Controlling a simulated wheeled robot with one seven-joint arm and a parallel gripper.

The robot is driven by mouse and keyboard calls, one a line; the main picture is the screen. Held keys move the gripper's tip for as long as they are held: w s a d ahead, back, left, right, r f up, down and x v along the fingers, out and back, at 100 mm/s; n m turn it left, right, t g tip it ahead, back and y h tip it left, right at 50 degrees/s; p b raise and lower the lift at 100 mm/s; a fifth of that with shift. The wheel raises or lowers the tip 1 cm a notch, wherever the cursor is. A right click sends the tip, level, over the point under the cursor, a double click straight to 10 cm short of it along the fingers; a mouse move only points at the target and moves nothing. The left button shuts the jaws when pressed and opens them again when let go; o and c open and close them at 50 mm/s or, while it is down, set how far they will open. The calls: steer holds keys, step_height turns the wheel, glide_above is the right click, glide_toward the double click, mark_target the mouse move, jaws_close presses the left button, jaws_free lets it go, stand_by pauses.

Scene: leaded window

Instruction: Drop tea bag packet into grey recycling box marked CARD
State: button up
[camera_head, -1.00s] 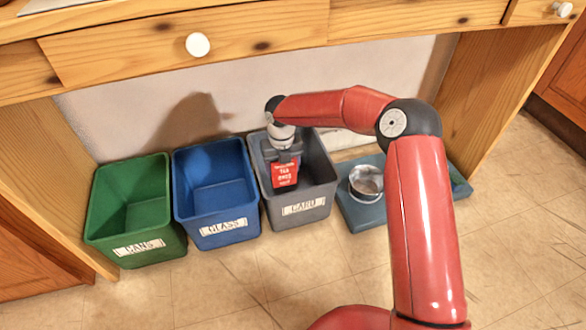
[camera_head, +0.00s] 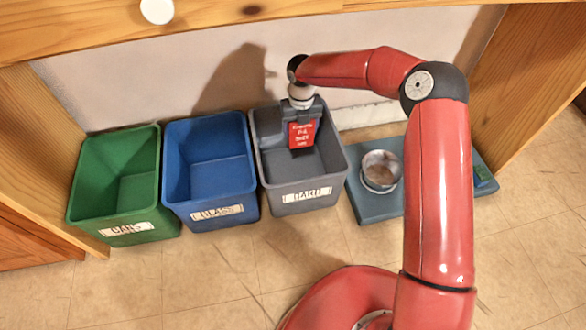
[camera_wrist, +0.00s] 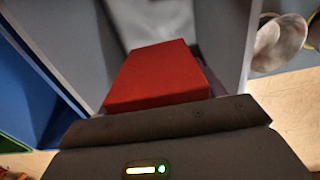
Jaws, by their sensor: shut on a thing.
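The red tea bag packet (camera_head: 302,133) is held by my gripper (camera_head: 301,122), which is shut on it and points down. Both are over the grey box marked CARD (camera_head: 307,195), towards its back, and the packet appears within the box's opening. In the wrist view the red packet (camera_wrist: 155,77) sticks out past the gripper (camera_wrist: 165,120), with the grey box walls (camera_wrist: 222,35) on both sides. I cannot tell how far below the rim the packet is.
A blue GLASS box (camera_head: 209,190) stands just left of the grey box, and a green CANS box (camera_head: 115,200) beyond it. At right a metal bowl (camera_head: 380,171) sits on a blue-grey mat (camera_head: 375,209). A wooden counter (camera_head: 230,20) overhangs behind.

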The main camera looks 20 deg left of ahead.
steer(key=shift+f, duration=0.65)
steer(key=o, duration=1)
steer(key=shift+r, duration=0.15)
step_height(320, 180, up, 8)
steer(key=shift+f+p, duration=0.15)
steer(key=shift+p, duration=0.6)
steer(key=shift+f, duration=0.1)
